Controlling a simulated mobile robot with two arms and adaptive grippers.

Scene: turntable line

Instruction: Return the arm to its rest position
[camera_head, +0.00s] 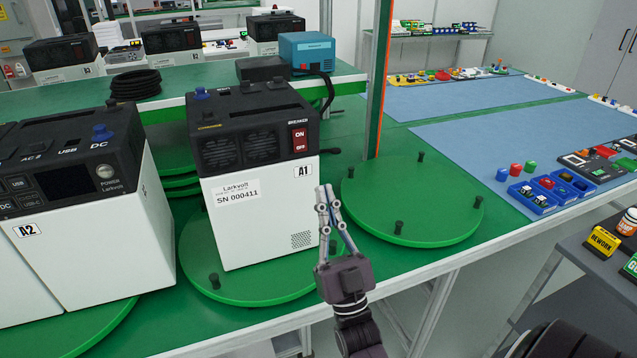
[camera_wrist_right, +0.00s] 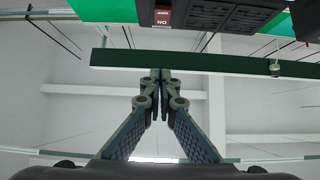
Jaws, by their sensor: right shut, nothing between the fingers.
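My right gripper (camera_head: 326,192) is raised in front of the table edge, its fingers pointing up and away in the head view. The fingers are shut and empty; they also meet at the tips in the right wrist view (camera_wrist_right: 160,76). The white and black power unit A1 (camera_head: 262,190) stands upright on a green turntable (camera_head: 222,290), just left of the gripper. Its red breaker switch (camera_head: 299,140) reads ON at the top, and it also shows in the wrist view (camera_wrist_right: 163,18). I cannot tell the exact gap between fingers and unit. My left gripper is not in view.
Unit A2 (camera_head: 80,245) stands at the left. An empty green turntable (camera_head: 410,205) lies right of the gripper. Blue mats (camera_head: 530,140) and small blue bins (camera_head: 531,197) are farther right. An orange-edged post (camera_head: 377,90) rises behind. A grey side table (camera_head: 598,262) is at right.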

